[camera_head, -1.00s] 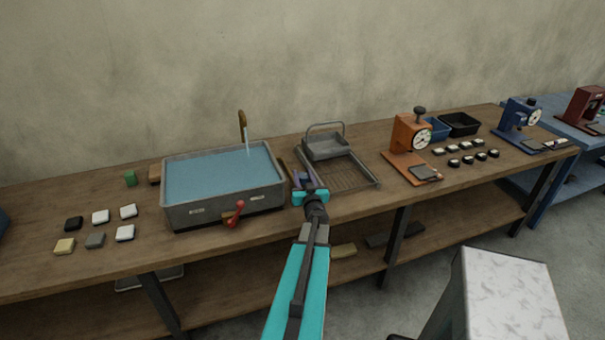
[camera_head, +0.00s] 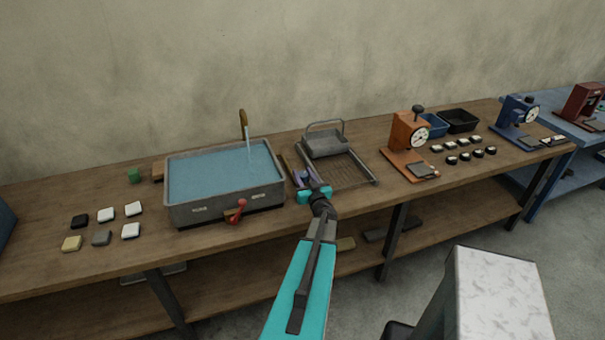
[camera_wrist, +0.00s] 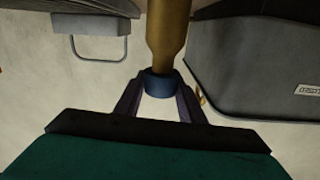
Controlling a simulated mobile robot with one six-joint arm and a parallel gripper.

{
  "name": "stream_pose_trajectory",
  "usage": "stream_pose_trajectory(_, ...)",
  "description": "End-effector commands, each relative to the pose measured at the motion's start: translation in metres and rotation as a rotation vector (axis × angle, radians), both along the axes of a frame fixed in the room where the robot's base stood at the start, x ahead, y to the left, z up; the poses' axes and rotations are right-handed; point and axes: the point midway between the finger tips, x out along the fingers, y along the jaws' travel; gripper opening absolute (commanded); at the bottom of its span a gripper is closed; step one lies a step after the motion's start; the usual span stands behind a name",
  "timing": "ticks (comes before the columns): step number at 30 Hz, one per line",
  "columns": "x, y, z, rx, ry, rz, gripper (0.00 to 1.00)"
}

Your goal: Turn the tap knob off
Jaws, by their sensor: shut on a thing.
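The tap (camera_head: 243,125) stands at the back of the grey basin (camera_head: 183,215), and a stream of water (camera_head: 250,150) falls from its spout into blue water. In the wrist view a blue knob (camera_wrist: 161,88) sits at the end of a brass-coloured pipe (camera_wrist: 167,35). My gripper (camera_wrist: 160,104) has a dark finger on either side of the knob and is shut on it. In the head view my gripper (camera_head: 302,178) is between the basin and the wire rack, and hides the knob there.
A red lever (camera_head: 237,211) is on the basin's front. A wire rack (camera_head: 348,172) with a grey pan (camera_head: 325,145) is close on my gripper's right. An orange gauge stand (camera_head: 407,133) is further right. Several small blocks (camera_head: 105,213) lie left of the basin.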

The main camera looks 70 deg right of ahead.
Motion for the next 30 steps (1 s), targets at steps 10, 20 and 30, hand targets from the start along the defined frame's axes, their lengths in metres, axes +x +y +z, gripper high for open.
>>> stream_pose_trajectory(10, -0.0052, -0.002, -0.0019, 0.007, 0.003, 0.057, 0.13)
stream_pose_trajectory(20, -0.0046, -0.0026, -0.0034, 0.007, 0.004, 0.159, 0.13)
stream_pose_trajectory(30, -0.0045, -0.004, -0.0065, 0.008, 0.007, 0.348, 0.13)
